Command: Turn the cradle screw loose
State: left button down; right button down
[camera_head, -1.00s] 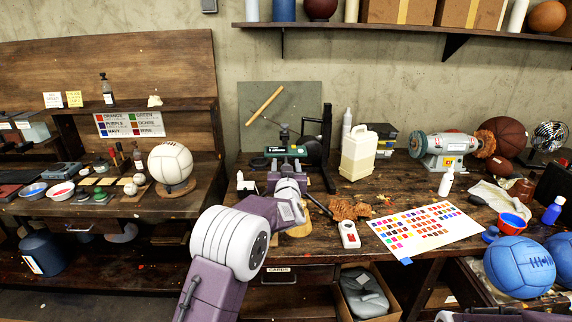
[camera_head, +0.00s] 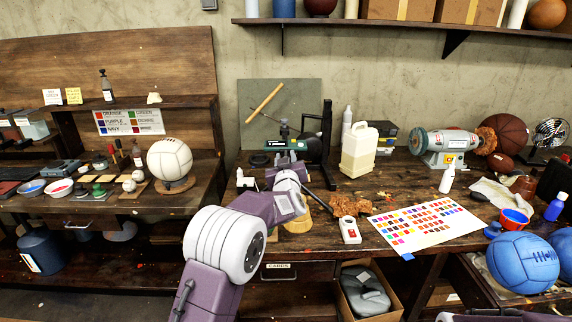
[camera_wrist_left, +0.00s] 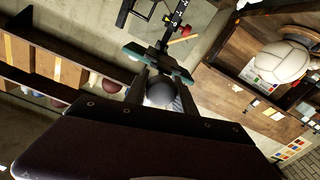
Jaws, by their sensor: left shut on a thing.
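The cradle (camera_head: 287,146) is a green clamp-like piece by a dark upright stand on the back of the workbench. Its green bar also crosses the left wrist view (camera_wrist_left: 135,53), just beyond my jaws. My left gripper (camera_head: 286,160) reaches it from the front, in line with its middle. In the left wrist view the jaws (camera_wrist_left: 160,82) are shut around a rounded grey part (camera_wrist_left: 160,94), apparently the cradle screw. The gripper hides most of the screw in the head view. My right gripper is out of view.
A cream jug (camera_head: 358,150) stands right of the cradle's dark stand (camera_head: 327,145). A brown leather scrap (camera_head: 350,205), a white-and-red device (camera_head: 350,230) and a colour chart (camera_head: 425,224) lie in front. A white ball (camera_head: 170,160) sits at left.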

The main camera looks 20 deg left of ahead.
pick_arm(q)
jog(key=shift+f+n+b, duration=0.15)
jog(key=shift+n+b, duration=3.65)
jog(key=shift+n, duration=3.7)
jog(key=shift+f+n+b, duration=0.15)
jog(key=shift+n+b, duration=3.6)
jog(key=shift+n, duration=3.75)
jog(key=c, duration=1)
grip_release()
jog(key=shift+w+f, duration=0.1)
jog(key=shift+c, duration=0.2)
